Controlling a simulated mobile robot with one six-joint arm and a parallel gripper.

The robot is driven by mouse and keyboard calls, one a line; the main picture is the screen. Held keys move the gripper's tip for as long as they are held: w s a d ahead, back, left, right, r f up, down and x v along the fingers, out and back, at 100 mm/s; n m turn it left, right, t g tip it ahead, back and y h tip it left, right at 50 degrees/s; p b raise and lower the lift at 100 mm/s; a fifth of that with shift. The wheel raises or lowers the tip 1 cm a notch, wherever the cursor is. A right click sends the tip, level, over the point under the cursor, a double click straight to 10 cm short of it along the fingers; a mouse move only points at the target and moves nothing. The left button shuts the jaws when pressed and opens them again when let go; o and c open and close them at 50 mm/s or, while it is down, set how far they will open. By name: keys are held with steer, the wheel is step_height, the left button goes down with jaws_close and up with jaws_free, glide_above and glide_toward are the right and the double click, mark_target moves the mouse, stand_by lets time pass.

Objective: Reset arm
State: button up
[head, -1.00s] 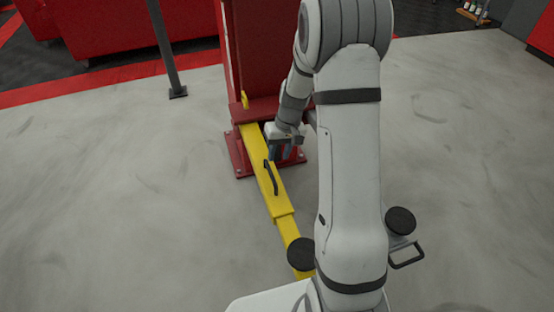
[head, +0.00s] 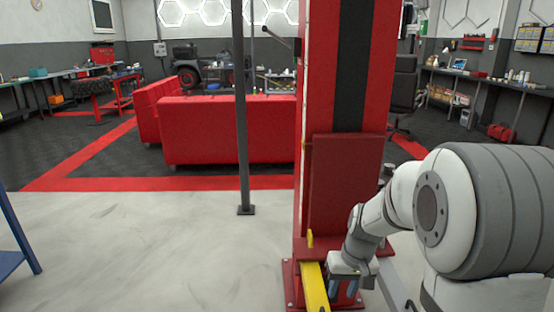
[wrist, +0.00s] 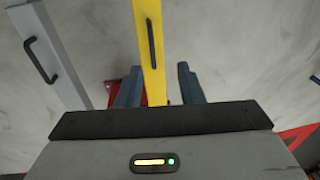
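My arm reaches in from the right in the head view, with a large grey-white joint close to the camera. My gripper (head: 343,286) points down beside the foot of the red lift post (head: 345,185). In the wrist view its two blue-grey fingers (wrist: 158,84) stand apart, so it is open, and I see nothing held. The yellow lift arm (wrist: 149,50), with a black handle (wrist: 151,43), passes between the fingers in the picture; I cannot tell the height gap. The yellow arm (head: 314,288) also shows left of the gripper in the head view.
A grey bar (wrist: 50,55) with a black handle lies left in the wrist view. A thin dark post (head: 241,120) stands left of the lift post. Red sofas (head: 228,130) and workbenches (head: 490,82) are behind.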

steer(key=s+a+r+t+h+p, duration=0.1)
steer(key=s+r+p, duration=0.7)
steer(key=s+r, duration=0.9)
steer(key=shift+a+r+m+t, duration=0.2)
steer(key=shift+r+m+t, duration=0.1)
steer(key=shift+r+t, duration=0.3)
steer(key=shift+s+r, duration=0.1)
